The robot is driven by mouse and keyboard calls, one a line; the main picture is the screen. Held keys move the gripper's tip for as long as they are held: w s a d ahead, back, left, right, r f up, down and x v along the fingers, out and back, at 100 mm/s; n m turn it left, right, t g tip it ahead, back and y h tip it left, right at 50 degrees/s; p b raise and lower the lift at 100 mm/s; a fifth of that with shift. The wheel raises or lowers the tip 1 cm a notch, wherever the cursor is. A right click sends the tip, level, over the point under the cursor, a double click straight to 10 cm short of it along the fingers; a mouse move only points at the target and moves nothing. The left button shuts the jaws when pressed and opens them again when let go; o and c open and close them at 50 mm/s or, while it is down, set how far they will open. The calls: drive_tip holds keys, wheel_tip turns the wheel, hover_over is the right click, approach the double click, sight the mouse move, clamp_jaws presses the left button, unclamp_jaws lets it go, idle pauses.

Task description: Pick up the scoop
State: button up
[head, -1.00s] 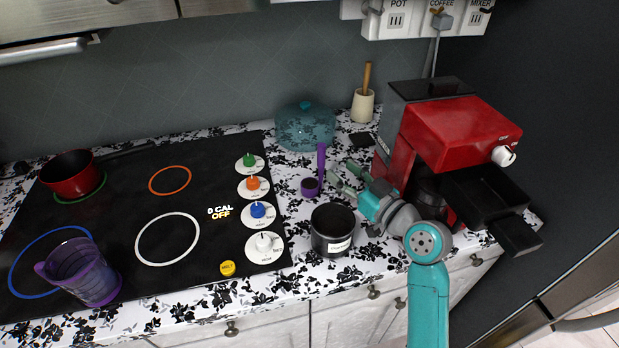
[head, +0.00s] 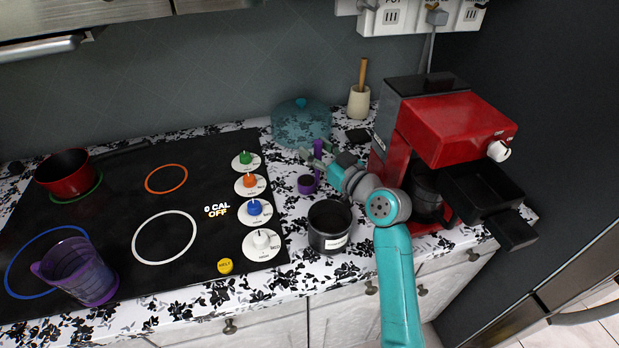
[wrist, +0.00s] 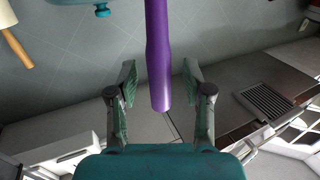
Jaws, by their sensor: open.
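The purple scoop stands on the floral counter right of the stove, its round cup (head: 307,184) low and its handle (head: 318,150) pointing up. My gripper (head: 312,160) is at the handle, coming from the right, and partly hides it in the head view. In the wrist view, the purple handle (wrist: 158,60) runs down from the top edge, and its end lies between the two fingers of my gripper (wrist: 160,100). The fingers are open, with a gap on each side of the handle. The scoop's cup is out of the wrist view.
A black pot (head: 329,226) stands in front of the scoop. The red coffee machine (head: 455,125) is close on the right. A teal glass lidded pot (head: 301,122) and a utensil crock (head: 359,101) stand behind. The stove (head: 140,215) with its knobs is at left.

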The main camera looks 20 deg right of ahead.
clamp_jaws()
drive_tip(key=shift+r, duration=0.25)
wheel_tip(320, 180, up, 27)
idle(2.5)
drive_tip(key=shift+r, duration=0.25)
